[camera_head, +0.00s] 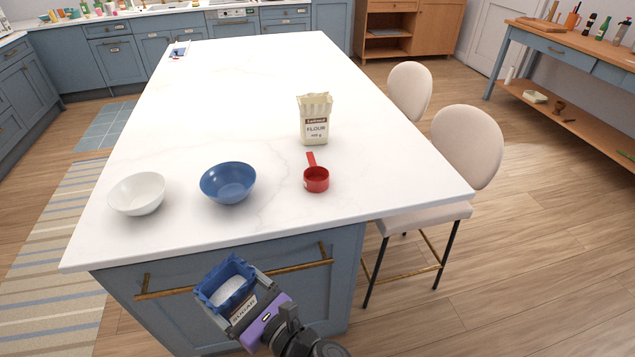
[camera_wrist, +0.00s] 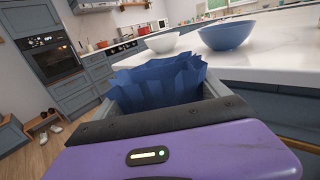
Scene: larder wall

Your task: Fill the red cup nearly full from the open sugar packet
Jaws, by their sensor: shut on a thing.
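The red cup (camera_head: 316,182) is a small measuring cup with a handle, standing on the white island top near its front right; its inside looks empty. The open sugar packet (camera_head: 222,284) is blue with a jagged open top, a label reading SUGAR and white sugar visible inside. My gripper (camera_head: 237,298) is shut on the packet and holds it in front of the island's front edge, below and left of the cup. In the wrist view the blue packet (camera_wrist: 160,82) sits between the jaws, its contents hidden.
A white bowl (camera_head: 137,193) and a blue bowl (camera_head: 228,183) stand left of the cup on the island (camera_head: 260,100). A flour packet (camera_head: 315,120) stands behind the cup. Two chairs (camera_head: 466,145) stand along the right side. The island's far part is mostly clear.

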